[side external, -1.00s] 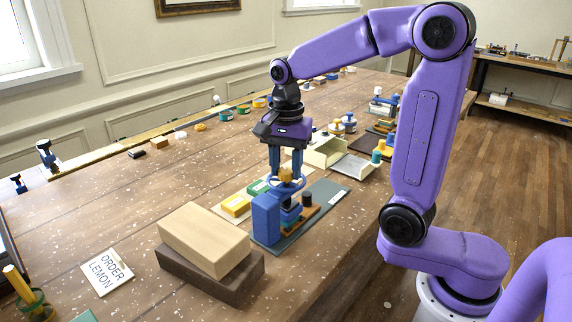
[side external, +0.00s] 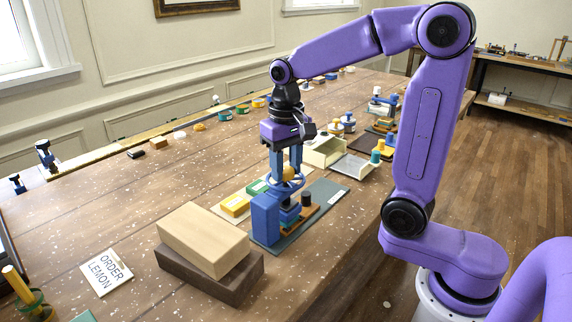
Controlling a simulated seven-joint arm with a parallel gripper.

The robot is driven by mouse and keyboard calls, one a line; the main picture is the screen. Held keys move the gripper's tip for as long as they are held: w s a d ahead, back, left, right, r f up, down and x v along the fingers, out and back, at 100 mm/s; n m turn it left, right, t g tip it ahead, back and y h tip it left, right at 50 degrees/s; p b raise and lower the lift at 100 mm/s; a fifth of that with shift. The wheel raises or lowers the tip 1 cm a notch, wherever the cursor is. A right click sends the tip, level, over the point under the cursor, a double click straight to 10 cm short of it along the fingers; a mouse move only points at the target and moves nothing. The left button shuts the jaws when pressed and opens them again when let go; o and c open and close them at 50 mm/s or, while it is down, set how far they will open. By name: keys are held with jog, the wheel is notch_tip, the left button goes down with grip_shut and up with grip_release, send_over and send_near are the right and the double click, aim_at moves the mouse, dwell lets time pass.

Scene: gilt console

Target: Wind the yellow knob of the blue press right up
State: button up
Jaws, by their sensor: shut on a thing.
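The blue press (side external: 266,218) stands on a dark green base plate (side external: 325,204) near the middle of the table. Its yellow knob (side external: 288,174) is at the top, above a blue ring. My gripper (side external: 286,172) points straight down over the press, and its blue fingers are shut on the yellow knob. The fingers partly cover the knob. A small dark cylinder (side external: 306,199) and an orange-brown strip (side external: 303,217) are beside the press's foot.
A tan block (side external: 205,238) on a dark brown block (side external: 212,278) stands close in front. A yellow block (side external: 235,205) and a green block (side external: 257,187) lie behind the press. Open trays (side external: 351,164) stand at the right. A card reading "ORDER LEMON" (side external: 106,271) lies at the left.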

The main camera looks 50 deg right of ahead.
aim_at(287, 169)
jog(key=n, duration=0.5)
jog(key=shift+s+f+n, duration=0.1)
jog(key=shift+f+n, duration=0.05)
jog(key=shift+n, duration=0.15)
jog(key=n, duration=0.5)
jog(key=shift+d+n, duration=0.1)
jog(key=shift+n, duration=0.2)
jog(key=o, duration=1)
jog(key=shift+o, duration=0.2)
jog(key=shift+r, duration=0.2)
jog(key=shift+r, duration=0.3)
notch_tip(287, 169, up, 16)
jog(key=shift+r, duration=0.25)
